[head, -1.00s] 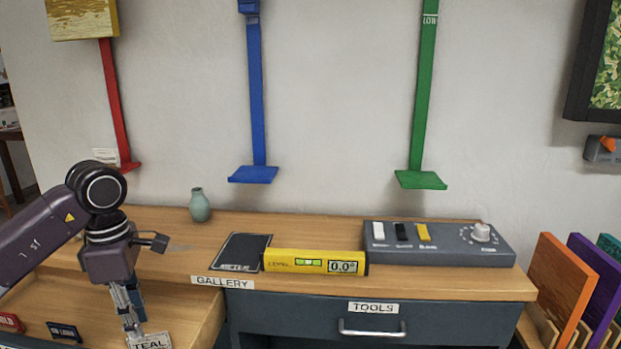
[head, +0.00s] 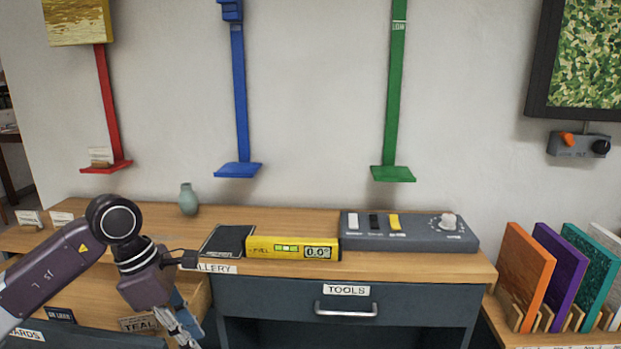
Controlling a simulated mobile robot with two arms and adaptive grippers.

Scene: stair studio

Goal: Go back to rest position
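My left gripper (head: 183,330) is at the lower left of the head view, pointing down over the open drawer section by the TEAL card (head: 139,323). Its fingers are small and partly cut by the bottom edge, so whether they are apart is unclear. I see nothing clearly held in it. My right gripper is not in the view.
The wooden desk (head: 300,223) carries a vase (head: 189,199), a dark booklet (head: 226,240), a yellow level (head: 292,248) and a grey control box (head: 408,232). The TOOLS drawer (head: 300,300) is shut. Coloured panels (head: 524,270) stand in a rack at right.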

